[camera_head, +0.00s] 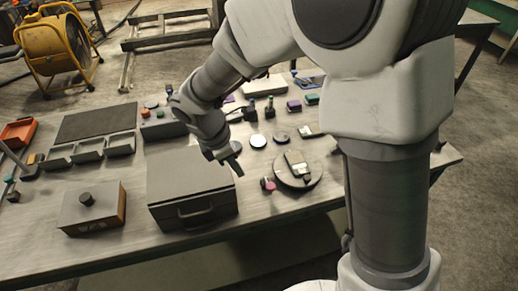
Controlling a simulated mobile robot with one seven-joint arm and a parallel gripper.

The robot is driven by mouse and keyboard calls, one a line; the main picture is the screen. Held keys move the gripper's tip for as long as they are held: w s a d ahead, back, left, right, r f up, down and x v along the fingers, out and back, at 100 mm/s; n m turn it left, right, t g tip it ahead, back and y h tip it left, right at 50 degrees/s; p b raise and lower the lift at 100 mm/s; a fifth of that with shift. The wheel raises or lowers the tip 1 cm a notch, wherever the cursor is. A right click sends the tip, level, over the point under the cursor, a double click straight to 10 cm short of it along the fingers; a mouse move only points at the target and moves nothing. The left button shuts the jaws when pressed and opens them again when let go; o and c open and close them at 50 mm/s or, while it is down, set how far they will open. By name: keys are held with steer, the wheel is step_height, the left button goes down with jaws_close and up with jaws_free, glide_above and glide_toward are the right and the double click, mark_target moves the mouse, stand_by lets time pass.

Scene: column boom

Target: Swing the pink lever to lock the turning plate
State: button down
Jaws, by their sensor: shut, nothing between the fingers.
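The turning plate (313,173) is a dark round disc on the right part of the table, with a black-and-white piece (298,164) on top. The pink lever (269,185) is a small pink-tipped part at the plate's left edge. It looks very close to the rim; I cannot tell whether it touches. My gripper (237,170) is shut and empty, pointing down above the table. In the picture it is up and to the left of the lever, apart from it, near the right end of the grey box.
A grey lidded box (190,183) with a front handle stands left of my gripper. A smaller box with a knob (92,209) is farther left. Round discs (258,141) and small coloured blocks (293,105) lie behind the plate. Bare tabletop lies in front of the plate.

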steer(key=shift+a+f+n, duration=0.4)
steer(key=shift+a+f, duration=0.05)
steer(key=b+x, duration=0.1)
steer(key=x, duration=0.8)
steer(key=shift+s+d+f, duration=0.1)
steer(key=shift+f, duration=0.2)
steer(key=d, duration=0.1)
steer(key=w+d, duration=0.1)
steer(key=d+f, duration=0.1)
steer(key=shift+w+d+p, duration=0.35)
steer(key=shift+w, duration=0.05)
